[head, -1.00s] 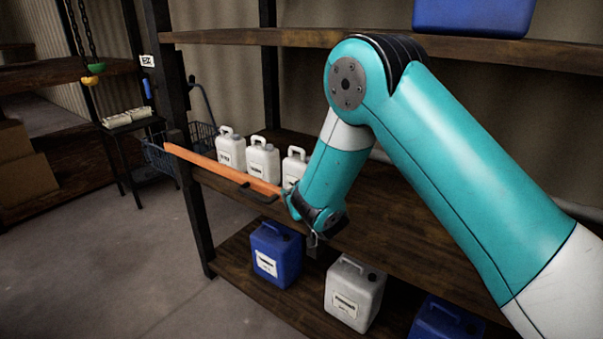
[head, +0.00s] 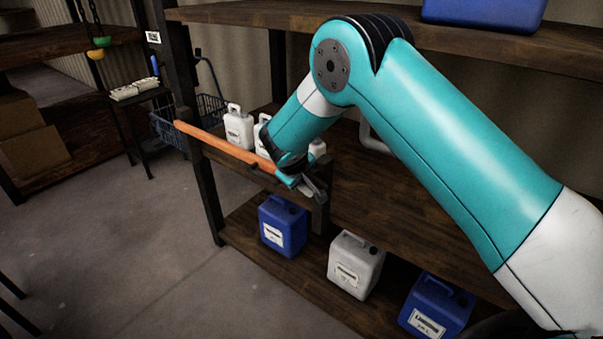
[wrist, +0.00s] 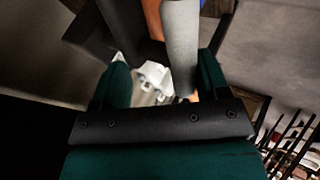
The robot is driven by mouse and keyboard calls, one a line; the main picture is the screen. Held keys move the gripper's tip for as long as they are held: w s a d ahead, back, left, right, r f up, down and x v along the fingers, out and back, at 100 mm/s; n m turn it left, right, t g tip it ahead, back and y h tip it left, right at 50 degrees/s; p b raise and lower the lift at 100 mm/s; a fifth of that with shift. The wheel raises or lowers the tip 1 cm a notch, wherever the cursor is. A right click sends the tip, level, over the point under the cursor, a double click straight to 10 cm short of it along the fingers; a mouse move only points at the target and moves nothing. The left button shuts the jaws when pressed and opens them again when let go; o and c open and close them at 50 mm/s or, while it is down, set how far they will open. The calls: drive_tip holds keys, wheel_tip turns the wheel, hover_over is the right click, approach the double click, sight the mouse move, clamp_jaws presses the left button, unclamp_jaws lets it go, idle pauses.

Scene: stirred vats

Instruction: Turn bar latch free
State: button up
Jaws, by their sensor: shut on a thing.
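The bar latch is a long orange bar (head: 215,143) along the front of the middle shelf, slanting down to the right toward my gripper. My gripper (head: 310,190) is at the bar's right end, near a short dark post under the shelf edge. It is shut on the bar latch. My wrist hides the grip itself in the head view. In the wrist view, an orange part of the bar (wrist: 152,14) shows beside the grey fingers.
White jugs (head: 238,128) stand behind the bar, partly hidden by my arm. Blue (head: 283,228) and grey (head: 355,264) canisters stand on the lower shelf. A blue wire basket (head: 178,125) is beyond the left post. Floor in front is clear.

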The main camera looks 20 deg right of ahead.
drive_tip(key=shift+a+f+n+g+h, duration=0.25)
drive_tip(key=shift+f+n+g+h, duration=0.15)
drive_tip(key=shift+g, duration=0.35)
drive_tip(key=shift+a+f+n+g+h, duration=0.25)
drive_tip(key=shift+g+h, duration=0.25)
drive_tip(key=shift+g, duration=0.25)
drive_tip(key=o, duration=0.8)
drive_tip(key=shift+d, duration=0.1)
drive_tip(key=shift+w+d+r, duration=0.1)
drive_tip(key=shift+r, duration=0.05)
drive_tip(key=shift+b+v, duration=1.55)
drive_tip(key=shift+v, duration=7.15)
